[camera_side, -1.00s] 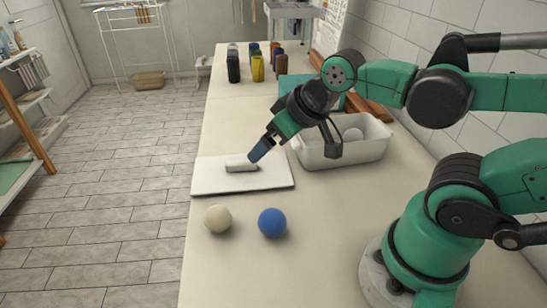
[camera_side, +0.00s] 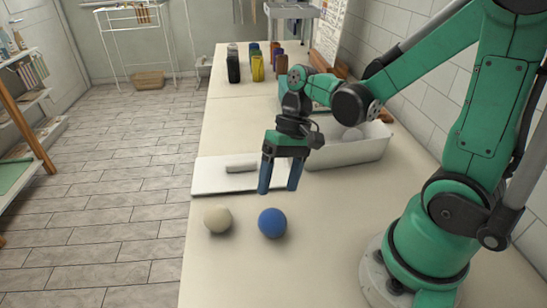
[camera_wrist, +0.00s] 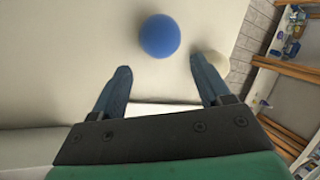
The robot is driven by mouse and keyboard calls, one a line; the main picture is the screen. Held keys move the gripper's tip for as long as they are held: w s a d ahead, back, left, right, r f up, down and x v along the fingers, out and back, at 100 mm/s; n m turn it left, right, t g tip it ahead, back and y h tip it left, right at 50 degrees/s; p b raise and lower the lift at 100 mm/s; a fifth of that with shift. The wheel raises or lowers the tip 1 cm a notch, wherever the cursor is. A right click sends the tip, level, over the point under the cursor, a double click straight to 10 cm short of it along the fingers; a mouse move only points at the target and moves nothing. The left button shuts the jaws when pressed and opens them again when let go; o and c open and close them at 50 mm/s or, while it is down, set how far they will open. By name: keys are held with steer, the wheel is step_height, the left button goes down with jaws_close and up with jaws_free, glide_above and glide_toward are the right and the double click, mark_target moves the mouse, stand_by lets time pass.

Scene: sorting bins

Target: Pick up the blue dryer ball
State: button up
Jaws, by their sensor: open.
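The blue dryer ball (camera_side: 272,223) rests on the pale worktop, to the right of a cream ball (camera_side: 218,219). My gripper (camera_side: 279,191) is open and empty, its blue fingers pointing down. It hangs above the worktop, beyond the blue ball and apart from it in the side view. In the wrist view the blue dryer ball (camera_wrist: 160,36) lies ahead of the fingertips of my gripper (camera_wrist: 160,77), about midway between them. The cream ball (camera_wrist: 213,64) is partly hidden behind the right finger there.
A white board (camera_side: 215,181) with a pale cylinder (camera_side: 241,167) on it lies behind the balls. A white bin (camera_side: 350,156) with a pale ball (camera_side: 352,134) inside stands at the right. Several bottles (camera_side: 257,68) stand far back. The worktop in front of the balls is clear.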

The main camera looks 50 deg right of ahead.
mark_target(276, 212)
steer(key=shift+s+f+g+y, duration=0.2)
steer(key=shift+f+g+y, duration=0.1)
steer(key=shift+f+g, duration=0.1)
steer(key=shift+a+f, duration=0.15)
steer(key=shift+f, duration=0.05)
steer(key=shift+x, duration=2.55)
steer(key=shift+s+r, duration=0.1)
steer(key=c, duration=0.9)
steer(key=shift+c, duration=0.2)
steer(key=shift+r, duration=0.1)
